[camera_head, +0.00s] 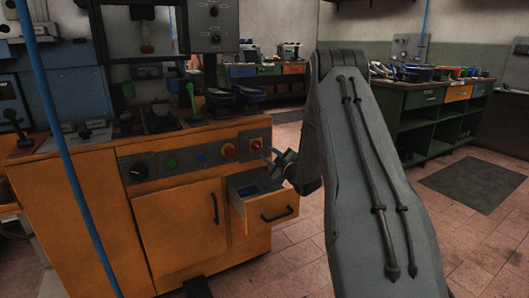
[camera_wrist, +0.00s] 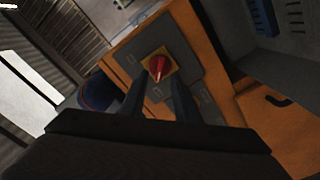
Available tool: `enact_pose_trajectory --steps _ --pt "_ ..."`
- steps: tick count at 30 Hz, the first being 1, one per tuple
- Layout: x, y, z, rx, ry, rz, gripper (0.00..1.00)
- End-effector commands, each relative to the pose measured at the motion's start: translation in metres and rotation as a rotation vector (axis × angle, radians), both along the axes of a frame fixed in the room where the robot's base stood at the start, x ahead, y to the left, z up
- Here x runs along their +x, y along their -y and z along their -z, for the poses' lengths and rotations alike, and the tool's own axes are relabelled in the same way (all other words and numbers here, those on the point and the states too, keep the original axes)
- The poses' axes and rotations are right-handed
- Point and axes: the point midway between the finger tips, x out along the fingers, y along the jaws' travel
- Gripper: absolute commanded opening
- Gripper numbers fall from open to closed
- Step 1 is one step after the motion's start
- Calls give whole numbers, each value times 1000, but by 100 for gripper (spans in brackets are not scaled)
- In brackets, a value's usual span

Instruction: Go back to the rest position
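My gripper (camera_head: 272,158) is in front of the right end of the orange machine's control panel, just above the open drawer (camera_head: 262,204). In the wrist view my gripper (camera_wrist: 155,88) has its two dark fingers apart with nothing between them. Beyond the fingertips is a red rotary switch (camera_wrist: 157,66) on a yellow plate. That red switch (camera_head: 256,145) also shows in the head view, just up and left of the gripper. The fingers seem apart from the switch, but the exact gap is hard to tell.
The orange machine (camera_head: 180,224) fills the left, with levers and a screen frame on top. A blue pole (camera_head: 62,150) crosses the near left. A green workbench (camera_head: 428,118) stands at the right. Open tiled floor and a dark mat (camera_head: 472,184) lie between.

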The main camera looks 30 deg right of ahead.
Motion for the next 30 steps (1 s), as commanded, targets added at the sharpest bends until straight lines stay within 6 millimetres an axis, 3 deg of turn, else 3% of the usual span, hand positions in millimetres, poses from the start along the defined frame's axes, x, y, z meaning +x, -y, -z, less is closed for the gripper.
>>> enact_pose_trajectory --steps 5,20,25,30 --pt "-7 0 0 0 0 0 29" --pt "-6 -3 -2 3 -8 1 29" --pt "-1 -36 -17 41 -111 19 29" --pt "-15 -95 -34 126 -316 71 29"
